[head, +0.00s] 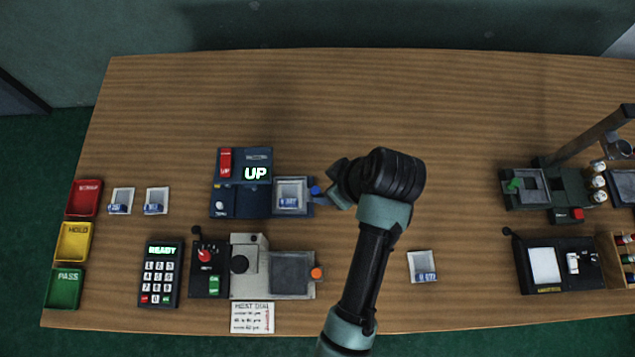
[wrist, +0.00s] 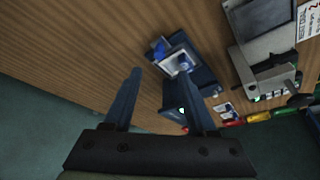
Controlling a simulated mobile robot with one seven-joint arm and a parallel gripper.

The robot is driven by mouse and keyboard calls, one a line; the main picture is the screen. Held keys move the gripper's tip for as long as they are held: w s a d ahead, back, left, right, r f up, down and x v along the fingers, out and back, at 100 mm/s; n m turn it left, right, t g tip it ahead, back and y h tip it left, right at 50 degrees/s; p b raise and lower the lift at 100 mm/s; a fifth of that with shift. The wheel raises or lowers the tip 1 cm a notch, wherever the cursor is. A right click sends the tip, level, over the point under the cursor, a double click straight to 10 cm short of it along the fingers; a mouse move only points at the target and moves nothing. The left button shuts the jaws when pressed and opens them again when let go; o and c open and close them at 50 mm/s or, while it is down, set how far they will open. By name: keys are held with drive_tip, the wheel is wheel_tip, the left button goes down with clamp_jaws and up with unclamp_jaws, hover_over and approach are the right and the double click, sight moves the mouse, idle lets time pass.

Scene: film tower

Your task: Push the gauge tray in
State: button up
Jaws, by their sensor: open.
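A dark blue instrument (head: 230,203) with a lit "UP" display has a tray (head: 290,182) sticking out on its right side. A white square dish with a blue label (head: 289,199) lies in that tray. A blue knob (head: 315,191) is on the tray's right end; it also shows in the wrist view (wrist: 157,46). My gripper (head: 335,193) is just right of the knob, partly hidden by my wrist. In the wrist view my gripper (wrist: 158,72) has its fingers spread with nothing held, and the tray lies beyond them. I cannot tell whether a finger touches the knob.
Below stands a grey instrument (head: 245,285) with a dark plate and an orange knob (head: 317,273). A keypad (head: 160,272) reads READY. Red, yellow and green bins line the left edge. A loose dish (head: 422,267) lies right of my arm. The table behind is clear.

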sight(316, 191)
drive_tip(key=x, duration=0.9)
drive_tip(key=shift+w+f, duration=0.15)
drive_tip(key=shift+c, duration=0.4)
clamp_jaws()
idle(0.6)
